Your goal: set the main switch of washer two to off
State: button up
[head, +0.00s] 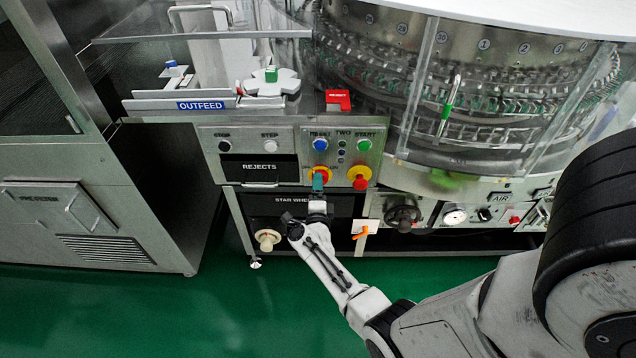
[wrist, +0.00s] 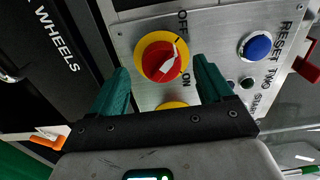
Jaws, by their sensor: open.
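The main switch (wrist: 152,62) is a red rotary knob on a yellow disc, on the grey panel of washer two. In the wrist view OFF is printed above right of it and ON below right. A pale line crosses the knob, slanting up to the right; I cannot tell which mark it points to. My gripper (wrist: 160,78) is open, with one green finger on each side of the knob and nothing held. In the head view my gripper (head: 318,182) covers most of the switch (head: 320,171). I cannot tell whether the fingers touch it.
A red mushroom button (head: 360,182) on yellow sits just right of the switch. Blue RESET (head: 320,144) and green START (head: 364,145) buttons are above. The REJECTS drawer (head: 258,170) is left, the STAR WHEELS door below. A valve wheel (head: 403,218) and orange-handled lever (head: 361,233) are lower right.

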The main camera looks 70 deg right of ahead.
jog(key=p+v, duration=0.1)
jog(key=v, duration=0.7)
dwell(0.4)
jog(key=w+a+r+n+t+y, duration=0.4)
jog(key=w+a+n+t+y, duration=0.4)
jog(key=w+a+n, duration=0.15)
jog(key=a+n+g+y, duration=0.1)
jog(key=a+n+y, duration=0.8)
jog(key=a+n, duration=0.3)
jog(key=s+a+n+g+y, duration=0.2)
jog(key=s+a+n+g, duration=0.4)
jog(key=s, duration=0.4)
jog(key=s+d+r+n+g+h, duration=0.1)
jog(key=s+r+g, duration=0.1)
jog(key=s, duration=0.4)
jog(key=s+d+r+n+g+h, duration=0.1)
jog(key=s+r+n+g, duration=0.1)
jog(key=s+g, duration=0.3)
jog(key=s, duration=0.2)
jog(key=shift+s+r+h, duration=0.15)
jog(key=shift+s+h, duration=0.15)
